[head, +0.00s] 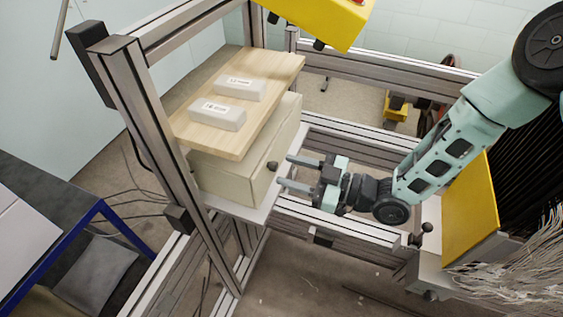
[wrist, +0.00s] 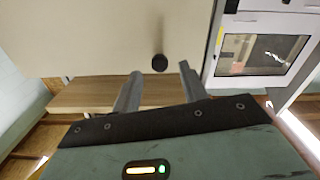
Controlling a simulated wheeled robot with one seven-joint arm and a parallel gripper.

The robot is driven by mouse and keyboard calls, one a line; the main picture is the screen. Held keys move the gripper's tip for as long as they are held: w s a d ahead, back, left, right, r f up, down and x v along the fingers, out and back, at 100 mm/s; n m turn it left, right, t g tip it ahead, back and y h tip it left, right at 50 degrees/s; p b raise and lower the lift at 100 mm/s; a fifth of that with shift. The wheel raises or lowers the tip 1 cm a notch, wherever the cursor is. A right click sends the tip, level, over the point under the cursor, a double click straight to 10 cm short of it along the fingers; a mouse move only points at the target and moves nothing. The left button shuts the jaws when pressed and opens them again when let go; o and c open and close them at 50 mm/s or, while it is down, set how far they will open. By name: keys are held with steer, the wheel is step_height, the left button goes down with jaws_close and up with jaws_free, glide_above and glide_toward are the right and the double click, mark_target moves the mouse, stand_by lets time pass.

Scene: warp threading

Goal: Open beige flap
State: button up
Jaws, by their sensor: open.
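The beige flap (head: 284,138) is the upright front face of a beige box (head: 225,175) under a wooden board, and it looks closed. A small round black knob (head: 272,166) sits on it. In the wrist view the flap (wrist: 100,35) fills the upper left, with the knob (wrist: 159,63) near its right edge. My gripper (head: 286,171) is open and empty, pointing at the flap. In the wrist view the knob shows between the two fingertips (wrist: 160,71). The fingers look just short of the knob; I cannot tell the exact gap.
Two white boxes (head: 239,88) lie on the wooden board (head: 262,108) above the beige box. A metal frame post (head: 165,140) stands left of it. A yellow panel (head: 470,205) and many loose threads (head: 515,265) are at the right.

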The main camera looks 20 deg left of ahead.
mark_target(277, 167)
steer(key=shift+a, duration=1.5)
jaws_close()
steer(key=shift+f, duration=0.15)
steer(key=shift+f+b, duration=0.1)
steer(key=shift+b, duration=0.25)
